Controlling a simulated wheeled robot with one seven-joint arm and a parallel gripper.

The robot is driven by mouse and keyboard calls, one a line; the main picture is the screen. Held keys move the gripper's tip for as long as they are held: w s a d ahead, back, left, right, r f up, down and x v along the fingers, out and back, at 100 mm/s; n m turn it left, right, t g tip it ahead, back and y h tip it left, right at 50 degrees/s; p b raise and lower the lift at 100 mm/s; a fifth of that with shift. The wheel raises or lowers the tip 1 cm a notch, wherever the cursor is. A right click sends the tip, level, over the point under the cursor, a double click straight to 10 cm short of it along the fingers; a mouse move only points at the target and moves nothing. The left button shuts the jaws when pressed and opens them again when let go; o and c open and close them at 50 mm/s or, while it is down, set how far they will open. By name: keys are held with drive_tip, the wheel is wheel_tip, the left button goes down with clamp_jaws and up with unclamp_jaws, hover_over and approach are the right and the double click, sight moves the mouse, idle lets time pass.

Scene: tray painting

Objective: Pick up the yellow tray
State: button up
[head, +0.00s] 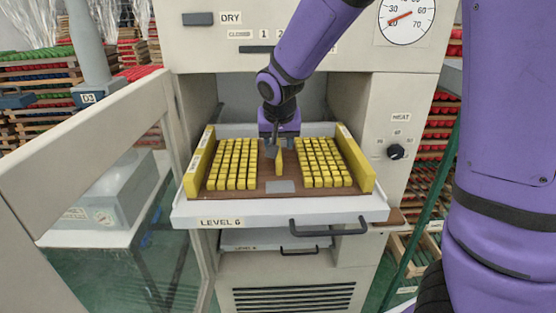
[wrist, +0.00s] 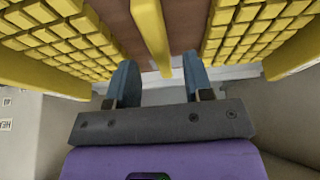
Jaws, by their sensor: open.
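The yellow tray stands on the pulled-out white shelf labelled LEVEL 6 in the head view. It has a brown base, tall yellow side walls (head: 198,163), rows of yellow blocks on both halves and a yellow handle bar (head: 279,162) along the middle. My gripper (head: 275,146) is over the tray's middle, near the far part of the handle. In the wrist view the two blue-grey fingers of my gripper (wrist: 158,78) are apart. The handle bar (wrist: 151,35) runs between their lines, with its near end close to the fingertips. Nothing is held.
The white shelf (head: 290,211) has a dark handle (head: 328,229) at its front right. An open glass-paned door (head: 100,150) stands at the left. The cabinet with a HEAT knob (head: 396,152) rises at the right. Another shelf lies below.

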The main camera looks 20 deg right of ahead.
drive_tip(key=shift+x, duration=1.65)
clamp_jaws()
drive_tip(key=shift+r, duration=0.1)
